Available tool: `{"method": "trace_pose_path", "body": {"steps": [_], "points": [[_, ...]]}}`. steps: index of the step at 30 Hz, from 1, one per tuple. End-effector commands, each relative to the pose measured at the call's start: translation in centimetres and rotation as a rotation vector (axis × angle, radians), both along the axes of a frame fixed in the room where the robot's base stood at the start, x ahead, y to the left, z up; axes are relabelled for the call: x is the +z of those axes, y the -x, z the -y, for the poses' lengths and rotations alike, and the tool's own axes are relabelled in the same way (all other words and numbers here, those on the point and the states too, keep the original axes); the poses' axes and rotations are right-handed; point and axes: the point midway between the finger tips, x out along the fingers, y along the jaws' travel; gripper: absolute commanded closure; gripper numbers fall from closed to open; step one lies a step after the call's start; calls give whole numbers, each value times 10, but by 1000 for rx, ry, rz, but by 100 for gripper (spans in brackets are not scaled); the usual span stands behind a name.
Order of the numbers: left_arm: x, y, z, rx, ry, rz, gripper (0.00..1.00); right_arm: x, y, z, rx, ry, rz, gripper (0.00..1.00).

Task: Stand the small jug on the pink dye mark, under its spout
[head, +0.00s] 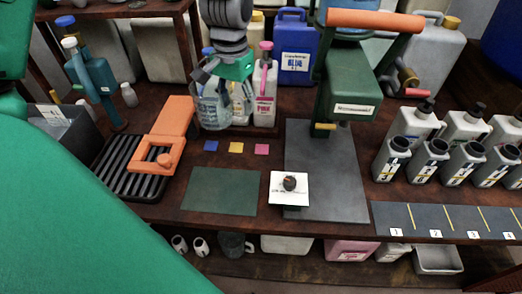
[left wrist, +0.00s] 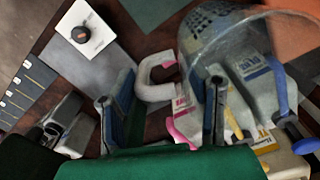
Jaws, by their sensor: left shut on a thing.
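The small jug (head: 212,108) is clear with a pale handle and stands upright at the back of the bench, left of the pink bottle. In the left wrist view the jug (left wrist: 225,42) and its handle (left wrist: 150,78) show near the fingers. My left gripper (head: 238,92) reaches down from above at the jug's right side and is shut on it; the exact contact is unclear. I cannot tell whether its base touches the bench. The pink dye mark (head: 262,149) is bare, right of the yellow and blue marks. Behind it stands the pink bottle (head: 265,92); its spout is not clear. My right gripper is not visible.
The yellow mark (head: 236,148) and blue mark (head: 211,146) are bare. A green mat (head: 220,190) lies in front. A green stand with an orange top (head: 350,95) rises to the right over a grey plate (head: 325,150). A black rack (head: 125,178) with an orange piece is left.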

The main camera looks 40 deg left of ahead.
Motion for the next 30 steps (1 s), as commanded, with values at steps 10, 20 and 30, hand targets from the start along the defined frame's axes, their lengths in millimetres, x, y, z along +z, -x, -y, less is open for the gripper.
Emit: {"method": "trace_pose_path", "body": {"steps": [10, 20, 30], "points": [[-40, -1, -3, 0, 3, -2, 100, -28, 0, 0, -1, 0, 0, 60], [-118, 0, -2, 1, 4, -6, 100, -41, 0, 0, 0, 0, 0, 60], [-173, -13, 4, -4, -1, 4, 100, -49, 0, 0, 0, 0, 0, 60]]}}
